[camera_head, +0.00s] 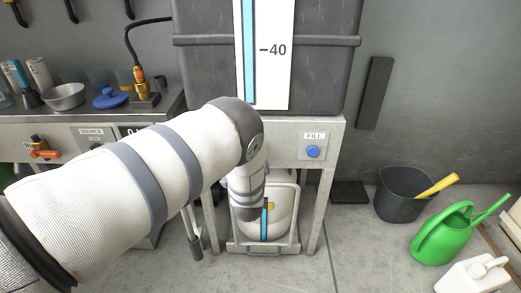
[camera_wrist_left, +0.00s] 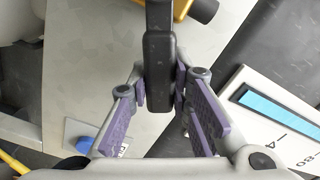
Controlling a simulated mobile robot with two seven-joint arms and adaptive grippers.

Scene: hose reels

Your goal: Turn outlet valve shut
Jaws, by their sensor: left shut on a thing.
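In the left wrist view, my left gripper (camera_wrist_left: 160,97) is shut on a long black handle (camera_wrist_left: 159,60), with one purple-padded finger on each side of it. The handle runs up toward a brass-coloured valve body (camera_wrist_left: 180,7) that is only partly in view at the top edge. In the head view, my left arm reaches across the front of the stand and its wrist points down. It hides the gripper and the outlet handle there. My right gripper is in neither view.
The dark tank (camera_head: 335,75) with its level gauge (camera_head: 275,60) stands on a grey metal stand (camera_head: 325,185). A blue FILL button (camera_head: 313,152) is on the stand's front. A pale container (camera_head: 285,212) sits below. A black bucket (camera_head: 392,200) and green watering can (camera_head: 445,238) stand at right.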

